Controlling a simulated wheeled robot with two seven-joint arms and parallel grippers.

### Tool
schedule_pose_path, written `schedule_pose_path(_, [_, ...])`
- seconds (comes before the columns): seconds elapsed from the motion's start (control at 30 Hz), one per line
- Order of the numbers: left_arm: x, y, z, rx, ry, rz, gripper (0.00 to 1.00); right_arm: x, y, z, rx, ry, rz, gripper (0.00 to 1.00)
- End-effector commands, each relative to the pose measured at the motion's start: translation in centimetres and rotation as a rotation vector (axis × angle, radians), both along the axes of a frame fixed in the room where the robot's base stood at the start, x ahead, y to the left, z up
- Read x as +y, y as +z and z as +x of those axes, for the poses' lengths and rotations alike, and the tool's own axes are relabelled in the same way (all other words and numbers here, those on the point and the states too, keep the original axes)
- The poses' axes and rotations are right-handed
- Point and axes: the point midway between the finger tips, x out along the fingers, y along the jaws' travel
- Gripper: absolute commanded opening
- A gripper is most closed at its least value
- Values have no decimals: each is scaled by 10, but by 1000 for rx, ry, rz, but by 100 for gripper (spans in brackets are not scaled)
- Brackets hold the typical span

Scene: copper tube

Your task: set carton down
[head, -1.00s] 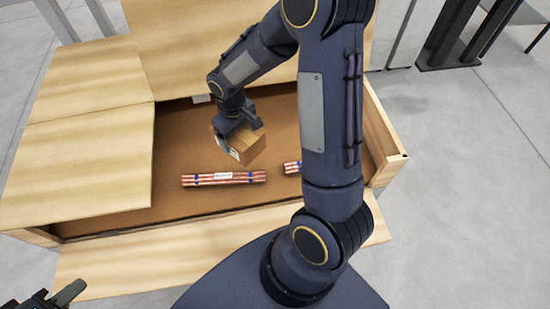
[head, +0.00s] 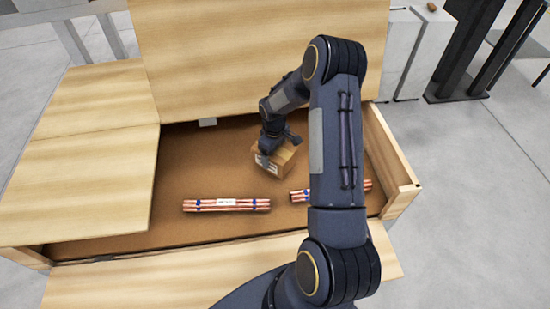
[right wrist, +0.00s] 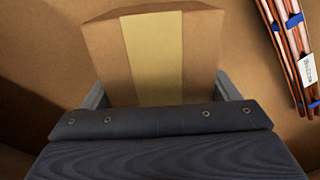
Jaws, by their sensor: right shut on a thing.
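The carton (head: 284,157) is a small brown cardboard box inside the large wooden crate (head: 385,139). In the right wrist view the carton (right wrist: 153,50) has a pale tape strip down its middle and sits between the jaws. My right gripper (head: 279,142) is shut on it from above. The carton is low over the crate's brown floor; I cannot tell whether it touches it. My left gripper is not in the head view.
A bundle of copper tubes (head: 227,205) with blue bands lies on the crate floor, left of the carton. A second bundle (head: 300,195) lies partly behind my right arm. A wooden panel (head: 80,180) covers the crate's left part. Bare floor shows around the carton.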

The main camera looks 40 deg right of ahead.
Motion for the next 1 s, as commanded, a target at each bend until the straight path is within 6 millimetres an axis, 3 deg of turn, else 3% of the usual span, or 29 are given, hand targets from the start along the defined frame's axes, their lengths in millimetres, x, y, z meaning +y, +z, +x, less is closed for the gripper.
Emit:
schedule_pose_path(0.23, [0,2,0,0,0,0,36,-5,-33,3,1,0,1,50])
schedule_pose_path(0.67, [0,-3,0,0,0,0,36,-5,-42,3,-1,0,-1,50])
schedule_pose_path(0.7, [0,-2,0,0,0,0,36,-5,-41,3,0,0,0,84])
schedule_pose_path(0.83, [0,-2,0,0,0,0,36,-5,-41,3,0,0,0,100])
schedule_pose_path(1.0, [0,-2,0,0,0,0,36,-5,-40,3,0,0,0,100])
